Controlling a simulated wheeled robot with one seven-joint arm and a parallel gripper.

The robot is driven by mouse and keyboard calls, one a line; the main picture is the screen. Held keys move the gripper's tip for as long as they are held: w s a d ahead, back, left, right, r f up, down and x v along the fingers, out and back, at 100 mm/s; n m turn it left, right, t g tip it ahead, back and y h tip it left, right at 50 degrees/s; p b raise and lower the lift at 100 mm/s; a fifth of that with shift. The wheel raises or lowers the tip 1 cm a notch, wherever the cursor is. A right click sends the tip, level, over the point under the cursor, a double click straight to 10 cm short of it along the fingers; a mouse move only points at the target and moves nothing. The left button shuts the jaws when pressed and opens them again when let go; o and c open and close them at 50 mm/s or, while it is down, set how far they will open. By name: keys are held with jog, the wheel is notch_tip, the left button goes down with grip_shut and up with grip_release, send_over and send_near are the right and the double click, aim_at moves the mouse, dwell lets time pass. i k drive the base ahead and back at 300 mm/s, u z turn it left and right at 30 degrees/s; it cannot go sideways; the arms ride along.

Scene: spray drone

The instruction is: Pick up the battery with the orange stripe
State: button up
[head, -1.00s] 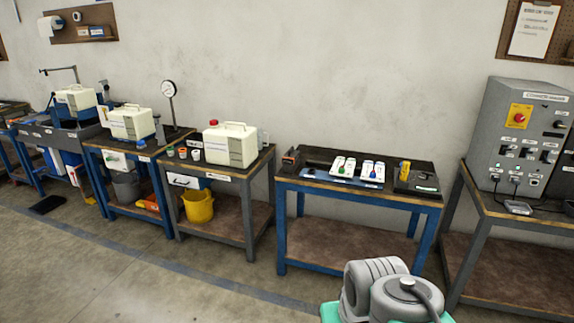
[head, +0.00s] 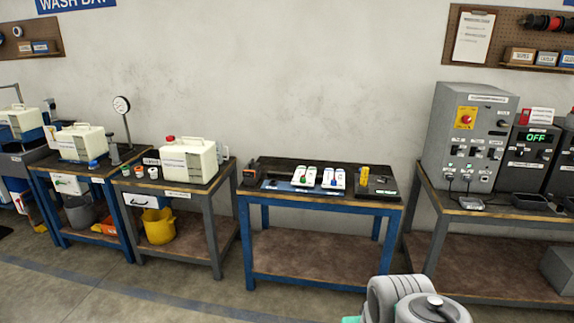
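I cannot make out a battery with an orange stripe at this distance. On the blue-legged bench (head: 325,202) stand two white packs: one with a green mark (head: 304,177) and one with a blue mark (head: 333,179). A small upright yellow object (head: 365,175) stands to their right, and a dark object (head: 251,173) sits at the bench's left end; neither is clear enough to identify. My gripper is out of view; only grey parts of my arm show at the bottom right.
A grey-legged bench on the left holds a cream tank (head: 188,160), with a yellow bucket (head: 158,226) on its shelf. On the right, a bench carries a grey control box (head: 471,140). Bare floor (head: 200,285) lies in front.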

aim_at(250, 170)
jog(key=z, duration=0.25)
jog(key=i, duration=1.55)
jog(key=u, duration=0.5)
jog(key=i, duration=0.75)
jog(key=u, duration=1.7)
jog(key=i, duration=1.15)
jog(key=u, duration=0.35)
